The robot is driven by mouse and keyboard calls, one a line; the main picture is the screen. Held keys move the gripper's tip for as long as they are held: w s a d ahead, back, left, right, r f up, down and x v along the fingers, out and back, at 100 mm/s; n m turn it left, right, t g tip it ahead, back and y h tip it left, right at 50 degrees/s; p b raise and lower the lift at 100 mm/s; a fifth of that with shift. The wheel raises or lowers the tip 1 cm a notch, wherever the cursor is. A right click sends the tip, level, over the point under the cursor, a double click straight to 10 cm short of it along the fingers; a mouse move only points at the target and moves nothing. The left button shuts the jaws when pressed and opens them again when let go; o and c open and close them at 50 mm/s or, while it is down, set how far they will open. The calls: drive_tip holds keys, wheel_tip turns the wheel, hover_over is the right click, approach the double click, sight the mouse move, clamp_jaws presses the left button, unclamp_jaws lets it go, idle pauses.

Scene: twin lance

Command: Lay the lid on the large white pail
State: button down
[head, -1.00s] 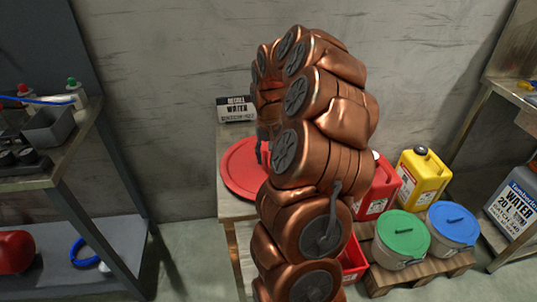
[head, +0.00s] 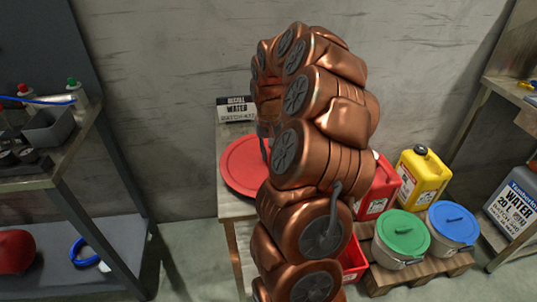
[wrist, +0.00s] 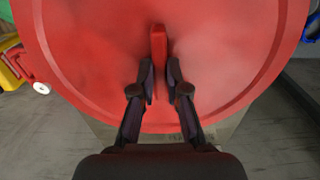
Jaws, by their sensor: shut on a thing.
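A large round red lid (head: 243,166) lies level over a pale table at the left of my arm in the head view. It fills most of the wrist view (wrist: 90,55), with an upright red handle (wrist: 158,42) at its middle. My gripper (wrist: 159,80) is shut on this handle, one dark finger on each side. In the head view my copper arm hides the gripper's tips and the lid's right part. I cannot make out a large white pail; whether one stands under the lid or behind my arm is hidden.
A water sign (head: 236,108) stands behind the lid by the wall. A pallet (head: 440,268) to the right bears a green-lidded pail (head: 402,237), a blue-lidded pail (head: 452,224), a red can (head: 377,190) and a yellow can (head: 422,176). A metal shelf (head: 50,170) stands left.

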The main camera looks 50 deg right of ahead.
drive_tip(key=shift+r+p, duration=0.45)
drive_tip(key=shift+r, duration=2.05)
